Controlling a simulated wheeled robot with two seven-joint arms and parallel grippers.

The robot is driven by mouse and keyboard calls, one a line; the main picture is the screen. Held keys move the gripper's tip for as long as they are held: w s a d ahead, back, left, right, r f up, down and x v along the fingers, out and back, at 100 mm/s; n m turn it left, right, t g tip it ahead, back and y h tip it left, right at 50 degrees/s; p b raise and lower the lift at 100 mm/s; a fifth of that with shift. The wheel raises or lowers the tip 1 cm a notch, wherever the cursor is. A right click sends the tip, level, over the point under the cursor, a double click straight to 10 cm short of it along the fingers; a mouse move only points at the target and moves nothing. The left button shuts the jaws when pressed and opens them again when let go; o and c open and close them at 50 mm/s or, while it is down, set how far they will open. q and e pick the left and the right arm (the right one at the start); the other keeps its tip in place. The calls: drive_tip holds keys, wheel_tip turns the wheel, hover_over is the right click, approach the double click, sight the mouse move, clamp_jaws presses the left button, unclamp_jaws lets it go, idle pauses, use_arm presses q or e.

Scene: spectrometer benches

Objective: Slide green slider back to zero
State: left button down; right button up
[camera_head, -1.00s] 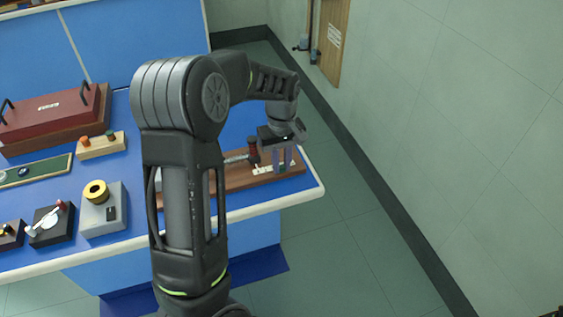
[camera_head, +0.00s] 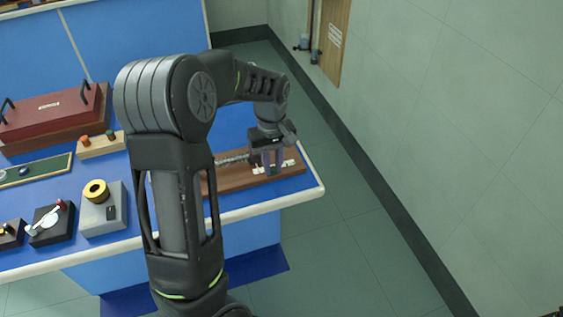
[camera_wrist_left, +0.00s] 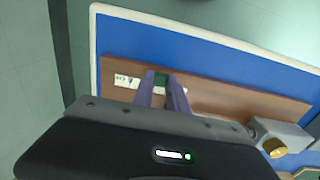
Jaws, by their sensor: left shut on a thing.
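The green slider (camera_wrist_left: 161,79) sits on a long wooden board (camera_wrist_left: 230,95) beside a white marked strip (camera_wrist_left: 126,82). My left gripper (camera_head: 272,168) reaches down over the board near its right end. In the left wrist view, its two fingertips (camera_wrist_left: 164,86) are at the slider, shut on it. The strip's small print is too blurred to read, and the fingers cover part of it. In the head view, the gripper hides most of the slider. The board (camera_head: 225,180) carries a threaded rod (camera_head: 233,159) left of the gripper. My right gripper is not in view.
The blue bench (camera_head: 250,205) has a pale edge close to the board's right end. A grey box with a yellow ring (camera_head: 96,190), a red case (camera_head: 50,115) and a wooden block with two knobs (camera_head: 101,144) stand to the left. Open floor lies right of the bench.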

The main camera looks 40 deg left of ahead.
sight(259, 176)
use_arm(q)
drive_tip(key=s+a, duration=0.2)
drive_tip(key=s, duration=0.1)
drive_tip(key=shift+s+a, duration=0.1)
drive_tip(key=shift+a, duration=0.05)
drive_tip(key=c, duration=1.3)
unclamp_jaws()
drive_tip(key=shift+s, duration=0.1)
drive_tip(key=shift+r, duration=0.4)
wheel_tip(259, 176, up, 7)
